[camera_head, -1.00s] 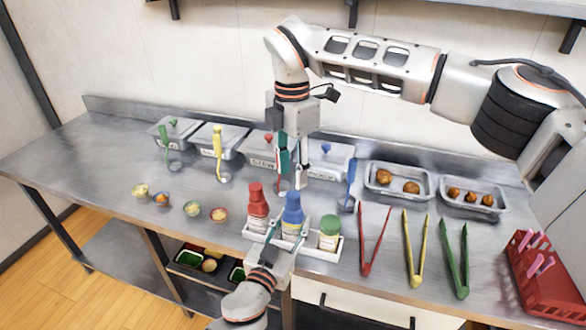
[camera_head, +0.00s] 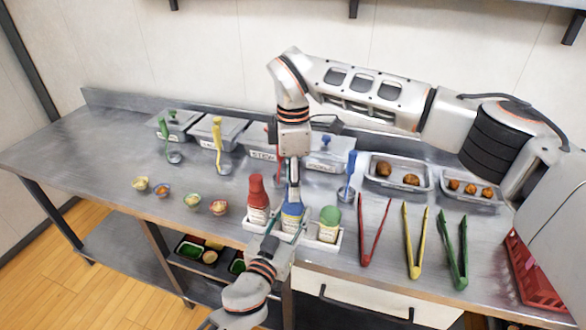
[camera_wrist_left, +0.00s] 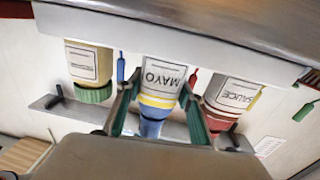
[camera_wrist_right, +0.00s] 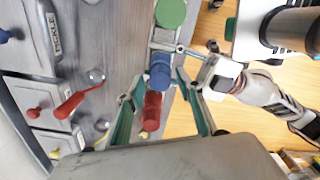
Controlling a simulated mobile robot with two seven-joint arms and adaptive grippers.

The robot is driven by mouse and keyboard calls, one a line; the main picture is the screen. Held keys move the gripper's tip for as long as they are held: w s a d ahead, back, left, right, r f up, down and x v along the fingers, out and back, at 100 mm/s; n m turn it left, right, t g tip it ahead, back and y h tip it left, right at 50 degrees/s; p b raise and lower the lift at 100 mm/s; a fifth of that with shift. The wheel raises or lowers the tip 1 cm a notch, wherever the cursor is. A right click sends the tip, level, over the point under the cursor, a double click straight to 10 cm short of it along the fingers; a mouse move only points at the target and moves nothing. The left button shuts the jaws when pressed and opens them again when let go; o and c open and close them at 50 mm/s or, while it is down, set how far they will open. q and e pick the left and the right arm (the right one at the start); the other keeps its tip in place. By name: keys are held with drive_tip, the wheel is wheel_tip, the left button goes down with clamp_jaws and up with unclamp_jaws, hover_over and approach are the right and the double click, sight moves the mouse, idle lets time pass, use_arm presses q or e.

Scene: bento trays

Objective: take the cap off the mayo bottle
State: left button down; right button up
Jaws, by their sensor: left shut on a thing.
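The mayo bottle (camera_head: 291,222) stands in a white rack (camera_head: 338,249), its blue cap (camera_wrist_right: 160,72) pointing up. It also shows in the left wrist view (camera_wrist_left: 160,80), label readable and upside down. My left gripper (camera_wrist_left: 159,90) is shut on the mayo bottle, one finger on each side. My right gripper (camera_head: 292,192) is directly above the bottle, pointing down. In the right wrist view its fingers (camera_wrist_right: 157,88) are spread with the blue cap ahead between them. I cannot tell whether they touch the cap. The cap is on the bottle, partly hidden by my right gripper in the head view.
A red-capped sauce bottle (camera_head: 257,200) stands close at left and a green-capped bottle (camera_head: 329,224) at right in the rack. Red tongs (camera_head: 374,235) lie to the right. Lidded containers (camera_head: 219,144) line the back. Small bowls (camera_head: 193,200) sit at left.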

drive_tip(key=shift+f, duration=0.8)
clamp_jaws()
